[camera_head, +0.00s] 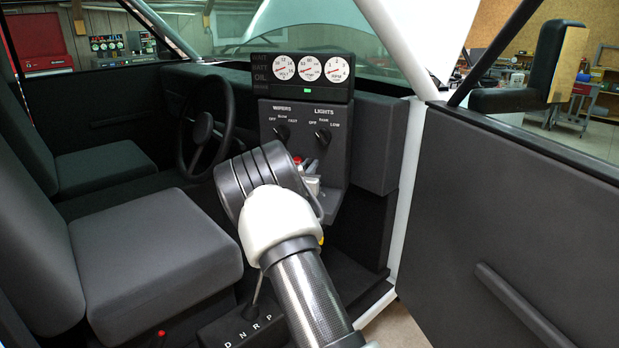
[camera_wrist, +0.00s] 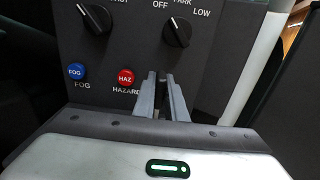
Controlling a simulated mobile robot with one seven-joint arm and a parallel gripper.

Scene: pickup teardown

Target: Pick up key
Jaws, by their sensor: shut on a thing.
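My gripper (camera_wrist: 165,77) has its two grey fingers close together at the dash switch panel (camera_wrist: 110,40), just right of the red HAZARD button (camera_wrist: 126,77). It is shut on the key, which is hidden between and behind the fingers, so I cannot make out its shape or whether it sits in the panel. In the head view my gripper (camera_head: 312,182) is at the lower part of the same panel, mostly behind my own wrist.
A blue FOG button (camera_wrist: 76,71) and the wiper and light knobs (camera_head: 322,137) are close by. The steering wheel (camera_head: 206,135) and seat (camera_head: 150,245) are left, the shifter (camera_head: 256,290) is below, and the open door (camera_head: 520,210) is right.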

